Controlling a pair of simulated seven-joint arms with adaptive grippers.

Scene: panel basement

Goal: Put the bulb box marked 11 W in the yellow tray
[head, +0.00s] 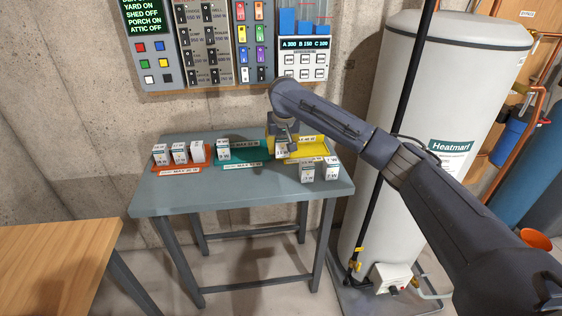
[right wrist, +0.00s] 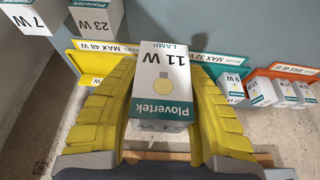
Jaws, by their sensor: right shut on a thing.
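My right gripper (head: 283,148) is shut on a white and teal bulb box, and the right wrist view shows the box's 11 W mark (right wrist: 165,65) between the two yellow fingers. In the head view the gripper is at the left end of the yellow tray (head: 318,150), where the fingers and arm hide part of the tray. The yellow tray also shows in the right wrist view, with its MAX 48 W strip (right wrist: 88,47) behind the held box. I cannot tell whether the box touches the tray. My left gripper is not in view.
A teal tray (head: 252,153) with one box (head: 223,150) lies left of the gripper. An orange tray (head: 180,170) with several boxes is farther left. Two loose boxes, 23 W (right wrist: 92,20) and 7 W (right wrist: 30,22), stand near the yellow tray. The table's (head: 230,190) front is clear.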

